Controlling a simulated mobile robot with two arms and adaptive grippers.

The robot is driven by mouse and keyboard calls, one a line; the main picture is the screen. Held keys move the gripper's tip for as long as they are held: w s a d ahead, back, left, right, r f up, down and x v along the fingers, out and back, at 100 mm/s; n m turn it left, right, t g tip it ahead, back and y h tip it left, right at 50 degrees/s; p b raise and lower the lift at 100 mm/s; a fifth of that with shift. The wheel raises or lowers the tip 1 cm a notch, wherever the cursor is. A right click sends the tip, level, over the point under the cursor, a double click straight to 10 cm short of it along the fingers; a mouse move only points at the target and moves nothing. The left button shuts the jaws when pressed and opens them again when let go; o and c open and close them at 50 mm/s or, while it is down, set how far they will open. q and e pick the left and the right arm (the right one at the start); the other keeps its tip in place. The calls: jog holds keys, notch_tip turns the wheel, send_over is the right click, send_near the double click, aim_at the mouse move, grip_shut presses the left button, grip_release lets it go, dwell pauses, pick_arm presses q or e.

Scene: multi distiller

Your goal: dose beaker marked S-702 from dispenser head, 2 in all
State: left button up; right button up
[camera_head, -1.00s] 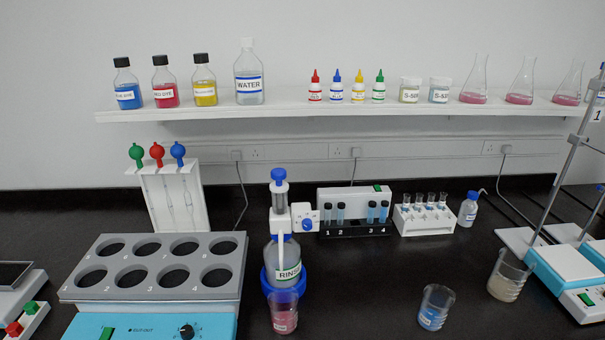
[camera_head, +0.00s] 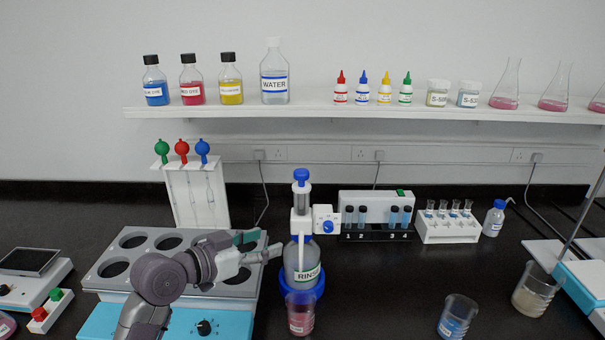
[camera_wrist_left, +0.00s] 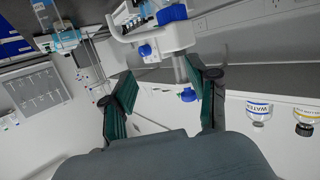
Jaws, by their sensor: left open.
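The dispenser head (camera_head: 302,220), white with a blue plunger knob (camera_head: 301,175), stands on the RINSE bottle (camera_head: 302,262). A beaker of red liquid (camera_head: 300,314) stands in front of the bottle, below the head. A beaker of blue liquid (camera_head: 457,318) stands to the right; its label is too small to read. I cannot tell which beaker is S-702. My left gripper (camera_head: 264,246) is open and empty, left of the bottle. In the left wrist view, its green-padded fingers (camera_wrist_left: 160,98) are apart, with the plunger knob (camera_wrist_left: 188,94) beyond them, nearer the right finger. My right gripper is not in view.
The grey heating block (camera_head: 112,283) lies behind my left arm. The pipette stand (camera_head: 203,195) is behind it. A test-tube rack (camera_head: 447,231) and vial station (camera_head: 376,234) stand behind right. A cloudy beaker (camera_head: 532,290) stands far right.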

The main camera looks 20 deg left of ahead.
aim_at(296, 175)
pick_arm(q)
notch_tip(296, 175, up, 9)
jog(key=w+a+t+h, duration=0.2)
jog(key=w+a, duration=0.1)
jog(key=p+x, duration=0.2)
jog(key=x, duration=0.4)
jog(key=p+x, duration=0.2)
jog(key=x, duration=0.4)
jog(key=shift+w+d+r+p, duration=0.1)
jog(key=shift+d+r+p, duration=0.15)
jog(key=shift+p, duration=0.15)
jog(key=shift+w+d+f, duration=0.15)
jog(key=shift+w+d, duration=0.05)
jog(key=shift+w, duration=0.3)
grip_shut()
